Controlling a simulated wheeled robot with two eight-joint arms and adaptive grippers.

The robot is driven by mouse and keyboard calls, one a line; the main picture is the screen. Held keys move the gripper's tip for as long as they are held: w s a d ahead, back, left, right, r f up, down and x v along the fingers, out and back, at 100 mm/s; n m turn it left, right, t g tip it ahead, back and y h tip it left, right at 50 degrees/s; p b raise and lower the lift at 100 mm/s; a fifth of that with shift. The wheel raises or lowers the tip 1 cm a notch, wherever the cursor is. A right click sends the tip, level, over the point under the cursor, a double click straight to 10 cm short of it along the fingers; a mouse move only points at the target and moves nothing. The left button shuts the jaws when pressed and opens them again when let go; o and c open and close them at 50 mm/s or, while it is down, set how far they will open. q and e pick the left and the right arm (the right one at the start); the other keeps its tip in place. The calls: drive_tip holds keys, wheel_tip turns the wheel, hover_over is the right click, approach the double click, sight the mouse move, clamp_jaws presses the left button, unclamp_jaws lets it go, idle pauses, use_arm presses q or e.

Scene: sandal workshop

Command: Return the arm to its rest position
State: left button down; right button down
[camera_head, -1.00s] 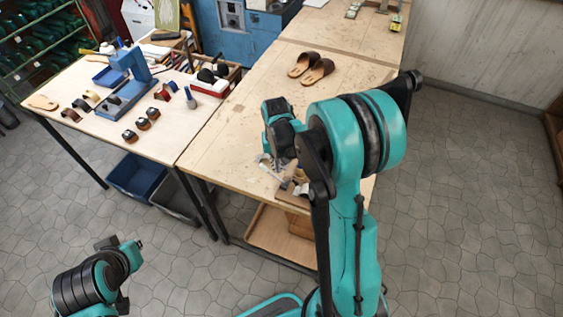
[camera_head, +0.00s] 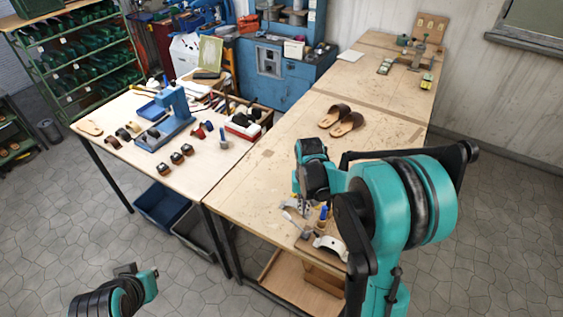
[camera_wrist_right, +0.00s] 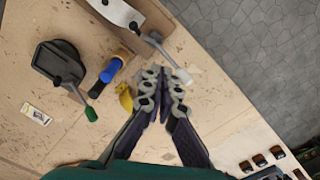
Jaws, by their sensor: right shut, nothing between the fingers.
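My right arm (camera_head: 402,205) is bent over the front end of the wooden workbench (camera_head: 270,175). Its gripper (camera_wrist_right: 168,76) points down at the bench in the wrist view, with its grey fingertips together and nothing between them. In the head view the gripper is small and partly lost among the tools below the teal wrist (camera_head: 311,165). My left arm (camera_head: 115,295) shows only as a teal and black part at the lower left; its gripper is out of view.
Near the right gripper are a black device (camera_wrist_right: 58,62) with a green-tipped lever, a blue-handled tool (camera_wrist_right: 110,70) and a yellow item (camera_wrist_right: 125,97). Brown sandals (camera_head: 341,121) lie farther back. The left table (camera_head: 110,160) holds a blue press (camera_head: 166,118) and straps. The floor at right is clear.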

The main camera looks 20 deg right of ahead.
drive_tip(key=s+a+f+n+t+b, duration=0.2)
drive_tip(key=s+b, duration=0.5)
drive_tip(key=b, duration=0.4)
drive_tip(key=s+a+f+n+t+b, duration=0.2)
drive_tip(key=s+a+f+t+b, duration=0.3)
drive_tip(key=f+b, duration=0.3)
drive_tip(key=s+a+b, duration=0.1)
drive_tip(key=b, duration=0.3)
drive_tip(key=shift+s+a+f, duration=0.15)
drive_tip(key=shift+s+f, duration=0.2)
drive_tip(key=shift+s, duration=0.05)
